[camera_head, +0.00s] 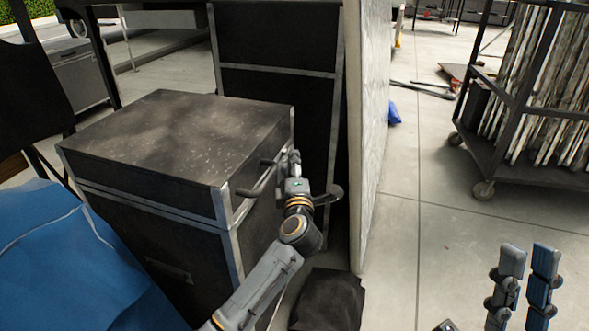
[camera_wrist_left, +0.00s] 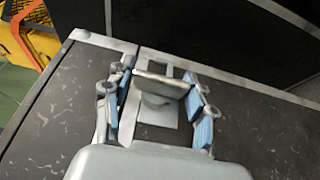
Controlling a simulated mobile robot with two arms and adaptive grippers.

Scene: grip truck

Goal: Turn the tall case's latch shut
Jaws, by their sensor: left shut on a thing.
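A black case with metal edges (camera_head: 165,205) stands at the left in the head view. My left arm reaches up to its right side, and the left gripper (camera_head: 291,163) is at the upper edge there. In the left wrist view, the left gripper (camera_wrist_left: 160,95) is shut on a metal latch (camera_wrist_left: 160,83), with a blue pad at each end of it. The latch stands over a metal plate on the speckled black case side (camera_wrist_left: 250,130). I cannot tell whether the latch is fully turned. My right gripper (camera_head: 524,285) is open and empty at the lower right, over the floor.
A taller black case (camera_head: 280,45) stands behind, beside a pale upright panel (camera_head: 370,130). A blue cloth (camera_head: 70,260) lies at the lower left and a dark bag (camera_head: 328,300) on the floor. A wheeled rack (camera_head: 510,165) stands at the right. The middle floor is clear.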

